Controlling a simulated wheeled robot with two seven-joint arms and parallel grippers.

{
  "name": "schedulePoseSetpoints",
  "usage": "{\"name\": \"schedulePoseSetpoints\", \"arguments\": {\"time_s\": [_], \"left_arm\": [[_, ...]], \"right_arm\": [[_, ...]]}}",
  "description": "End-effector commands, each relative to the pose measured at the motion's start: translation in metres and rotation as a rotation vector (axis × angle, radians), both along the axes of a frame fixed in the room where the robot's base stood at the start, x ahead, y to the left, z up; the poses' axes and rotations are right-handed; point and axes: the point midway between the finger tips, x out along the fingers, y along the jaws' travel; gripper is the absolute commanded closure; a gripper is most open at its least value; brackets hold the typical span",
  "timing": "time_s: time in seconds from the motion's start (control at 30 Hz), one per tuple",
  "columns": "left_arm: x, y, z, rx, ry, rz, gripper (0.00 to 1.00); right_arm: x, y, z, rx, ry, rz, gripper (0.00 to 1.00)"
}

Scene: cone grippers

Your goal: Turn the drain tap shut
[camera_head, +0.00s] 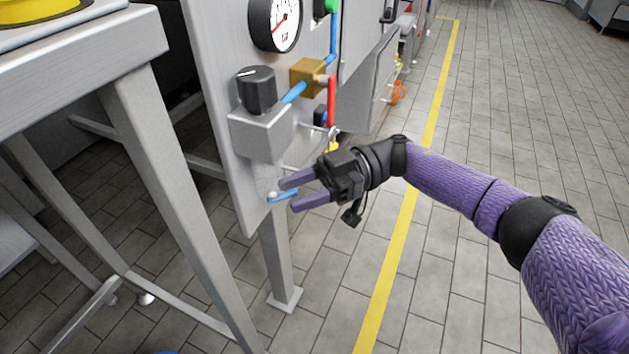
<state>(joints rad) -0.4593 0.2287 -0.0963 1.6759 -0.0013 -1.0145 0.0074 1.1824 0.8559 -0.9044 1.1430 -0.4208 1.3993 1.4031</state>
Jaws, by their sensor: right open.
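A small tap with a blue lever (276,198) sits low on the grey panel (222,125), near its bottom corner. I take it to be the drain tap; no label is readable. My right gripper (288,195) reaches in from the right with its two purple fingers apart. The blue lever shows between the fingertips in the picture. I cannot tell whether either finger touches it. The lever's right end is close to the fingers, and the gripper partly hides what lies behind. My left gripper is not in view.
Above on the panel are a dial gauge (275,22), a black knob (257,89) on a grey box, a brass valve block (308,76) and a red lever (331,100). A metal table (125,40) stands at left. The tiled floor right of the yellow line (421,165) is clear.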

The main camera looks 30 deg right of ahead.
Motion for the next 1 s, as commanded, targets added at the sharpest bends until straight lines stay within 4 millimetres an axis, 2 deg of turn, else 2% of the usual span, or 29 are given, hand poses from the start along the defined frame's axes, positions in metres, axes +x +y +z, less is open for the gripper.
{"name": "schedulePoseSetpoints", "arguments": {"time_s": [0.1,0.2,0.33,0.43,0.63,1.0], "left_arm": [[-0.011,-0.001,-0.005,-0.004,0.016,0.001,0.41],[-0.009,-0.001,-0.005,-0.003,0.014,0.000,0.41],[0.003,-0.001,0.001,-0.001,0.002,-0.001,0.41],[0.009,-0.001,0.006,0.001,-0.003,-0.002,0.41],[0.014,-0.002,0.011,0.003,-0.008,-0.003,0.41],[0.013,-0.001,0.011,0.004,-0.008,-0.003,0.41]], "right_arm": [[0.000,-0.021,0.002,-0.001,0.000,-0.006,0.51],[0.000,-0.043,0.001,0.000,0.000,-0.006,0.51],[0.000,-0.070,-0.002,0.000,0.002,-0.006,0.51],[0.000,-0.082,-0.002,-0.001,0.001,-0.004,0.51],[-0.002,-0.092,0.000,0.001,0.000,-0.001,0.51],[-0.003,-0.087,-0.004,0.015,-0.003,0.006,0.51]]}}
